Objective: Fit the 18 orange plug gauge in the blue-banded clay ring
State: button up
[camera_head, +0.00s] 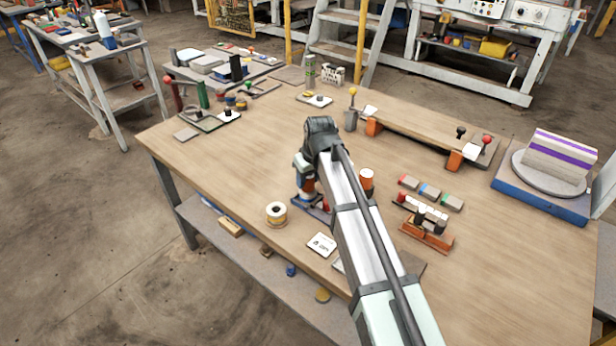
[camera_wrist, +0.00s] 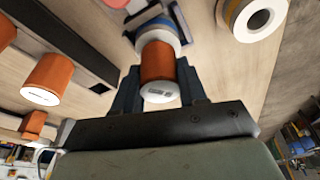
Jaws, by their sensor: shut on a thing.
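My gripper (camera_wrist: 158,85) is shut on an orange plug gauge (camera_wrist: 157,60) with a pale, marked end face towards the wrist camera. Just beyond the gauge, in line with it, is a pale cylinder with a blue band (camera_wrist: 157,32), seemingly the clay ring. I cannot tell whether the gauge's far end touches or enters it. A second pale ring (camera_wrist: 250,18) with an open hole lies apart at the upper right of the wrist view; a spool-like ring (camera_head: 276,212) shows left of my arm in the head view. In the head view my arm largely hides the gripper.
Another orange cylinder (camera_head: 366,182) stands close to the right of my arm; an orange cylinder (camera_wrist: 48,78) shows left in the wrist view. An orange rack (camera_head: 427,234), small blocks (camera_head: 430,192) and a white card (camera_head: 321,244) are nearby.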

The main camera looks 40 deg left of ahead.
jog(key=shift+f, duration=0.1)
dwell(0.3)
jog(key=o, duration=1.2)
jog(key=v, duration=1.3)
jog(key=shift+d+r, duration=0.2)
jog(key=shift+r, duration=0.15)
